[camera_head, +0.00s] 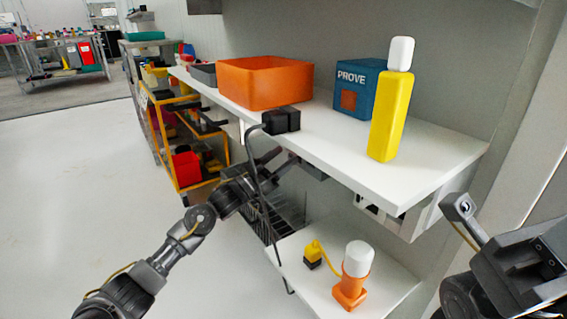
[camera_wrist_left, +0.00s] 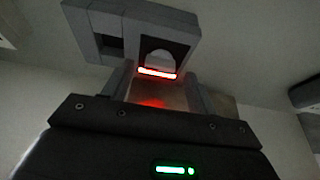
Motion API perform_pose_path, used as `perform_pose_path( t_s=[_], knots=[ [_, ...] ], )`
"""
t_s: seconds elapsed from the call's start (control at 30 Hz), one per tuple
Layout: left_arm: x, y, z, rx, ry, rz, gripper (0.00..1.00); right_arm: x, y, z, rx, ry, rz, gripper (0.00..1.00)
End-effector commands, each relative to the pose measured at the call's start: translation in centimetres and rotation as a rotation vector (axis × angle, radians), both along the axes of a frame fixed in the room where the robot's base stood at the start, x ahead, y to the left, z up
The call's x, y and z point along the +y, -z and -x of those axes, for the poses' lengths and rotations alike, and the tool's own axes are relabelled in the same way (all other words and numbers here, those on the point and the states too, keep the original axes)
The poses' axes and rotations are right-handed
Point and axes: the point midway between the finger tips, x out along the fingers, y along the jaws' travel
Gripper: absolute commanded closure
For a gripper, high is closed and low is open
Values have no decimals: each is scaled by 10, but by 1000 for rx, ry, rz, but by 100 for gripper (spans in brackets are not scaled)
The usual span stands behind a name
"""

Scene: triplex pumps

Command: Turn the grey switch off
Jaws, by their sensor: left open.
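In the left wrist view, a grey block-shaped housing (camera_wrist_left: 105,22) with an arched opening and a glowing red strip sits just ahead of my left gripper (camera_wrist_left: 157,85). It appears to be the grey switch. The two fingers are apart, with their tips close to the housing; I cannot tell whether they touch it. In the head view, my left gripper (camera_head: 280,160) reaches under the front edge of the white shelf. The switch is not clearly seen there. Part of my right gripper (camera_head: 463,212) shows at the right edge, its jaw opening unclear.
The white upper shelf (camera_head: 432,165) holds an orange bin (camera_head: 265,82), a black block (camera_head: 281,120), a blue box (camera_head: 358,92) and a yellow bottle (camera_head: 391,112). A lower shelf (camera_head: 390,290) holds an orange-and-white item (camera_head: 354,275) and a small yellow-and-black item (camera_head: 314,255). Floor is clear at left.

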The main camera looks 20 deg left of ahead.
Motion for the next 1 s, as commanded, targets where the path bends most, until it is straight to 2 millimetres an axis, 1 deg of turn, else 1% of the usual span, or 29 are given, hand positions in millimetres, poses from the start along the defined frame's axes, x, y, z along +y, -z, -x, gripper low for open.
perform_pose_path(
  t_s=[0.13, 0.43, 0.77, 0.8, 1.0],
  knots=[
    [-6, -3, -7, 1, 0, -1, 42, 0, -1, 1, -6, -3, -8, 64],
    [-7, -5, -8, 0, 0, -1, 42, 0, -2, 1, -5, -3, -7, 64],
    [-6, -4, -8, 0, 0, -1, 85, 0, -2, 1, -5, -3, -7, 64],
    [-6, -5, -8, 0, -1, -1, 86, 0, -2, 1, -6, -4, -9, 64],
    [-6, -7, -8, 14, -1, 15, 86, -1, -9, 3, -16, -5, -11, 64]
  ],
)
